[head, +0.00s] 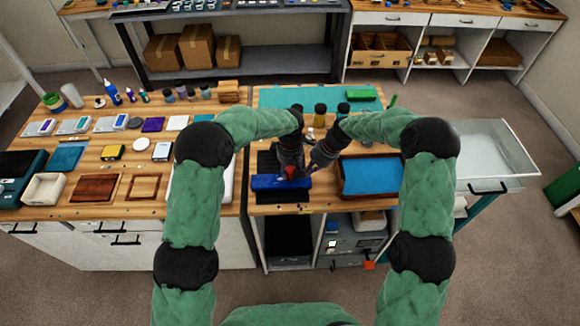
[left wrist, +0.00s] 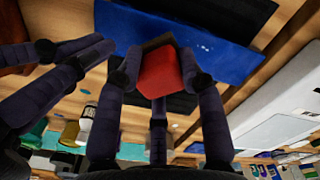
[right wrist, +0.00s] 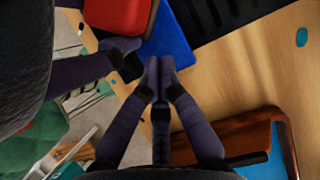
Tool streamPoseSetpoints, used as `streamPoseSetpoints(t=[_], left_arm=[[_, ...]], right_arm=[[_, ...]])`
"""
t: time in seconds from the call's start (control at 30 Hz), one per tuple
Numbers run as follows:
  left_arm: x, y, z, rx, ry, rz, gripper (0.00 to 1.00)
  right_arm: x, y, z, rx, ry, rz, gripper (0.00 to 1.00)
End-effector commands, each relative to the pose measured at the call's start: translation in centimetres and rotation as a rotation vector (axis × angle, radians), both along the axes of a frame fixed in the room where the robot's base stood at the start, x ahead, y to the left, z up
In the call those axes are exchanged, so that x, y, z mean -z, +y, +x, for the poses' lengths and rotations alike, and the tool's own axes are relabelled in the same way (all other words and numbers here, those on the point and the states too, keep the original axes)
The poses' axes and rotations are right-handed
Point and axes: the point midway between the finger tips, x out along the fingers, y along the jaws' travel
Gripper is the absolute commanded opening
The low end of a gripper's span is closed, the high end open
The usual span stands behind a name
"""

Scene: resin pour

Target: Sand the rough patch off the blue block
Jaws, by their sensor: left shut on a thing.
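The blue block (head: 268,182) lies near the front edge of the wooden bench, over a black ribbed mat (head: 266,160). My left gripper (head: 290,170) is shut on a red sanding block (left wrist: 160,72) with a dark side, held at the blue block. I cannot tell whether the two touch. In the left wrist view a few pale specks show on the blue block (left wrist: 225,45). My right gripper (right wrist: 160,62) has its fingertips together, beside the end of the blue block (right wrist: 166,38); the right wrist view also shows the red sanding block (right wrist: 118,14).
A brown-framed tray with a blue inside (head: 371,176) stands right of the block. A teal mat (head: 285,97) with small bottles lies behind. A white sink-like basin (head: 495,150) is at the right. The left bench holds several tools and boxes.

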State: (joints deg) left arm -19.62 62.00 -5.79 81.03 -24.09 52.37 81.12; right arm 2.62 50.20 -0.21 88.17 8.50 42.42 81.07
Motion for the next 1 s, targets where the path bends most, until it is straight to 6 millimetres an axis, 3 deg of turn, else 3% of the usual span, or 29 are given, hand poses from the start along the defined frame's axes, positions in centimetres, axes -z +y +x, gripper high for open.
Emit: streamPoseSetpoints(t=[1.0], left_arm=[[0.0, 0.0, 0.0, 0.001, 0.0, 0.0, 0.13]], right_arm=[[1.3, 0.0, 0.0, 0.0, 0.0, 0.0, 0.0]])
